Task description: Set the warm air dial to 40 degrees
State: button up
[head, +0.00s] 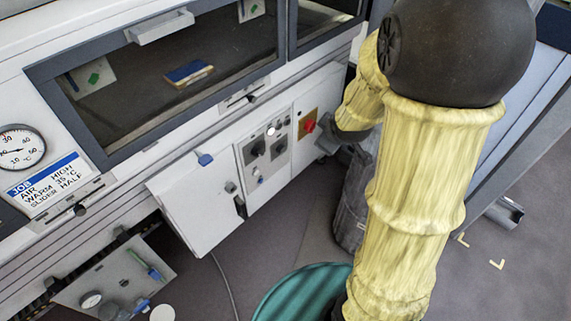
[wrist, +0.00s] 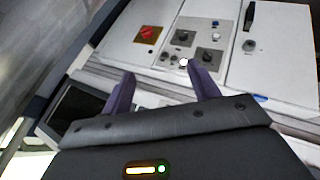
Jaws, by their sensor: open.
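A control panel (head: 266,150) on the white machine front carries two black knobs on grey plates, one at left (head: 258,148) and one at right (head: 279,145). The wrist view shows the same knobs, one higher (wrist: 183,38) and one lower right (wrist: 209,58). I cannot tell which is the warm air dial, nor read its setting. My gripper (wrist: 162,72) is open and empty, its two purple fingers pointing towards the panel, apart from the knobs as far as I can see. In the head view its fingertips are hidden or too small to make out.
A red knob on a yellow plate (head: 309,125) sits right of the panel. A white door (head: 197,203) stands at left. A job card (head: 45,187) reads "AIR HIGH, WARM 35 °C, SLIDER HALF". A round gauge (head: 20,147) is above it. A teal round object (head: 304,292) stands below.

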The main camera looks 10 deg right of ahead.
jog(key=w+d+f+n+t+y+b, duration=0.1)
jog(key=w+d+f+n+t+b, duration=0.2)
jog(key=w+f+n+b, duration=0.45)
jog(key=w+d+f+n+t+y+b, duration=0.1)
jog(key=w+d+f+n+t+b, duration=0.15)
jog(key=w+f+n+b, duration=0.5)
notch_tip(320, 180, down, 21)
jog(key=s+a+n+t+y+b, duration=0.1)
jog(key=n+y+b, duration=0.8)
jog(key=n+b, duration=1)
jog(key=s+b, duration=0.1)
jog(key=b, duration=0.3)
jog(key=shift+a+n+y+b, duration=0.3)
jog(key=shift+a+n+b, duration=0.1)
jog(key=shift+s, duration=0.1)
jog(key=shift+f, duration=0.1)
